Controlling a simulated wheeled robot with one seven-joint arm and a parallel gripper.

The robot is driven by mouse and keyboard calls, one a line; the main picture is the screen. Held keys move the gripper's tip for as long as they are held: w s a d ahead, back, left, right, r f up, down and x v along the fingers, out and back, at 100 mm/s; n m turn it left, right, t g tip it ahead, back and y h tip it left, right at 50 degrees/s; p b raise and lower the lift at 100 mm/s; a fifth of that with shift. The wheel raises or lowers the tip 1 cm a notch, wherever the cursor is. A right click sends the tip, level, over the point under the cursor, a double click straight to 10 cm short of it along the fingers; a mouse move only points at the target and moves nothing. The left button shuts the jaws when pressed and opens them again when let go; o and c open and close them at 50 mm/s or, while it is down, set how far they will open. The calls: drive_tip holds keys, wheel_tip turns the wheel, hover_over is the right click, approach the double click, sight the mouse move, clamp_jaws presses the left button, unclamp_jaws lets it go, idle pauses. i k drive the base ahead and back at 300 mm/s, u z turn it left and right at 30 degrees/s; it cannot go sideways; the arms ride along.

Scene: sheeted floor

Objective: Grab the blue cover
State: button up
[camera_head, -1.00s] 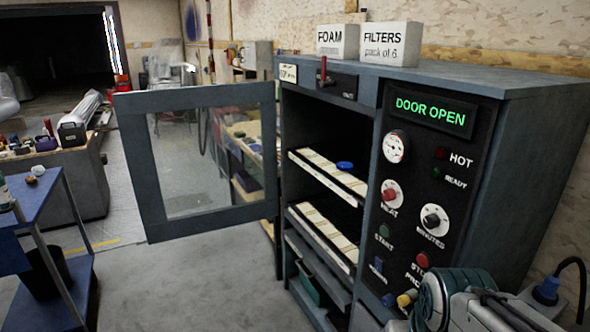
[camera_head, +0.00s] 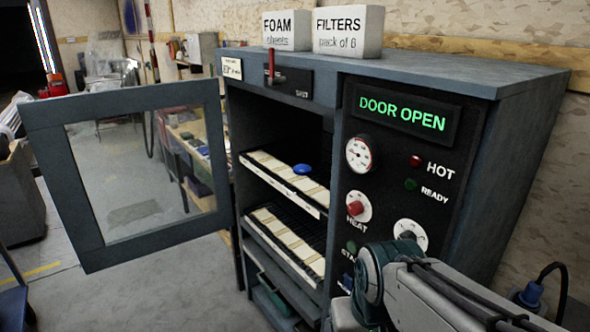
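A small round blue cover (camera_head: 302,169) lies on the upper rack (camera_head: 284,182) inside the open cabinet, near the rack's right side. The rack has pale slats and a light front edge. My arm shows at the lower right, in front of the control panel. My gripper itself is not visible in this view, so I cannot see its fingers. Nothing hides the blue cover.
The cabinet's glazed door (camera_head: 130,175) stands open to the left. A lower rack (camera_head: 287,240) sits below the upper one. The control panel (camera_head: 407,118) reads "DOOR OPEN", and its red "HOT" lamp (camera_head: 416,161) shows. Two labelled boxes stand on top.

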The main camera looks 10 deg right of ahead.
sight(301, 168)
drive_tip(key=u, duration=0.5)
drive_tip(key=k, duration=0.6)
drive_tip(key=u, duration=0.95)
drive_tip(key=i, duration=1.35)
drive_tip(key=z, duration=0.35)
drive_tip(key=i, duration=1.15)
drive_tip(key=z, duration=1.55)
drive_tip(key=i, duration=0.55)
drive_tip(key=z, duration=0.4)
